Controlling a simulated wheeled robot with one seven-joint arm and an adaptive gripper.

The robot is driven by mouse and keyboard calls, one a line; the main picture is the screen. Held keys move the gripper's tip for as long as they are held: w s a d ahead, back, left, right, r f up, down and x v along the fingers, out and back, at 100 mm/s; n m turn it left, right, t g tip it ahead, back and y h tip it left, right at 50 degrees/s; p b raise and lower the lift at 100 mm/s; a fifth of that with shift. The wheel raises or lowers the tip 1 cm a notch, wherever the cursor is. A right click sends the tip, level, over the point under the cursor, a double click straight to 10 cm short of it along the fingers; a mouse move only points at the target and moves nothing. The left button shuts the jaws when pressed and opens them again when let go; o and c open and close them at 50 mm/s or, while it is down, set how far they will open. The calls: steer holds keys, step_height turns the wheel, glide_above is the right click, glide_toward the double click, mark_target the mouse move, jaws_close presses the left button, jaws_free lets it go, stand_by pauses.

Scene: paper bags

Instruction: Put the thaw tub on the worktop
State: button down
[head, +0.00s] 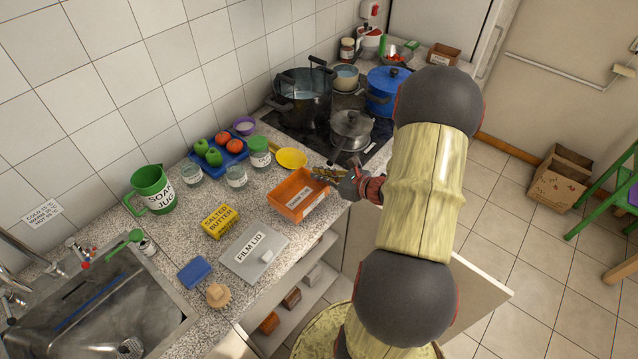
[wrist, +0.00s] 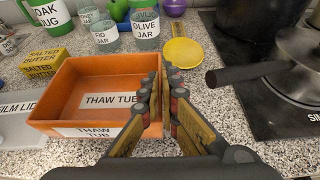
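The thaw tub (head: 287,203) is an open, empty orange box with white labels. It appears to rest upright on the speckled worktop (head: 262,292) near the front edge. It also fills the left of the wrist view (wrist: 75,92). My gripper (head: 327,175) is at the tub's right side. In the wrist view, its fingers (wrist: 164,88) come close together at the tub's right wall, one on each side, and look shut on it. They hide most of that wall.
The grey film lid (head: 247,245) and salted butter (head: 219,221) lie left of the tub. A yellow round dish (head: 291,158) sits behind it. The hob with a lidded saucepan (head: 351,130), its handle pointing near my gripper, is behind right. The sink (head: 100,315) is far left.

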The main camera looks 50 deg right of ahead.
mark_target(313, 181)
steer(key=shift+w+d+f+b, duration=0.1)
steer(key=shift+f+b, duration=0.35)
steer(key=shift+f, duration=1.15)
steer(key=shift+f, duration=0.15)
steer(key=c, duration=2.1)
jaws_free()
steer(key=shift+c, duration=0.2)
steer(key=shift+o, duration=0.5)
